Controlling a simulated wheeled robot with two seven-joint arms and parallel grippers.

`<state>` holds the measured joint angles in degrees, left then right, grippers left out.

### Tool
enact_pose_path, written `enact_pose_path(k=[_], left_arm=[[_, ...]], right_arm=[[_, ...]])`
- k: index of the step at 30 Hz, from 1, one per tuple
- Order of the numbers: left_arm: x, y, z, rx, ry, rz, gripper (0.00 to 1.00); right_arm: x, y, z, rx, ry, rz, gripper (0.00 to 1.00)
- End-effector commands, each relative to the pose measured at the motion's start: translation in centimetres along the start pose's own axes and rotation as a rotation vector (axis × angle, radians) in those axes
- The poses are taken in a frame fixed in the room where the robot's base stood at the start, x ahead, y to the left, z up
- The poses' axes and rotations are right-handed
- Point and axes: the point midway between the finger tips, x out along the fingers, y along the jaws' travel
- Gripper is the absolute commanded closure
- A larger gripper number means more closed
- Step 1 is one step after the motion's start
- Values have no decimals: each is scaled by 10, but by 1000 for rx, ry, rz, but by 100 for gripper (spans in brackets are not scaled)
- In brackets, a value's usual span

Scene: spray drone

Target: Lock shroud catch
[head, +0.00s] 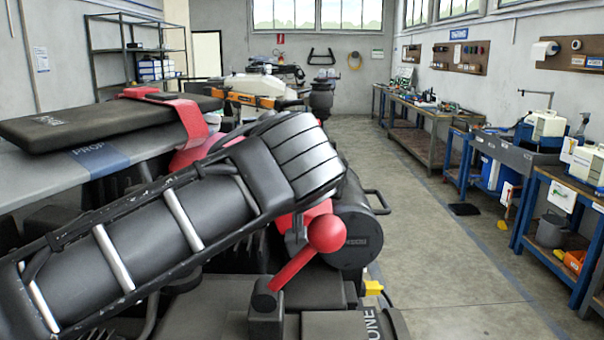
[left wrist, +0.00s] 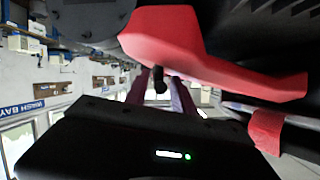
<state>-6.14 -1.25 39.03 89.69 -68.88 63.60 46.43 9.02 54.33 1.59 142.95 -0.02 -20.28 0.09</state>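A red catch lever (head: 292,270) with a round red end (head: 326,233) shows in the head view, beside a dark grey cylinder (head: 357,236). In the left wrist view, a large red part (left wrist: 165,42), probably this catch, crosses the top beside a grey round body (left wrist: 75,18). My left gripper (left wrist: 160,76) points towards it, with its two fingers apart. A small dark knob (left wrist: 160,86) shows between them; I cannot tell whether they touch it. I cannot make out the left gripper in the head view. My right gripper is in neither view.
A long black ribbed body (head: 150,240) fills the left foreground. Behind it lies a grey panel marked PROP (head: 35,182) with a black pad (head: 105,122) and red clamp. Workbenches (head: 430,125) line the right wall.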

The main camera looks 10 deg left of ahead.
Motion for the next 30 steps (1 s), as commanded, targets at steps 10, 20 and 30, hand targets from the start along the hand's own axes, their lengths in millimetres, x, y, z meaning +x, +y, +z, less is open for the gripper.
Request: enact_pose_path(k=[10,20,30], left_arm=[[-1,0,-2,-1,1,2,64],[-16,-6,-38,-3,3,5,64],[-36,-18,-87,-1,1,3,64]], right_arm=[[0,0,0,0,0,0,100],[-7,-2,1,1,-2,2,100],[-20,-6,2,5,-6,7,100]])
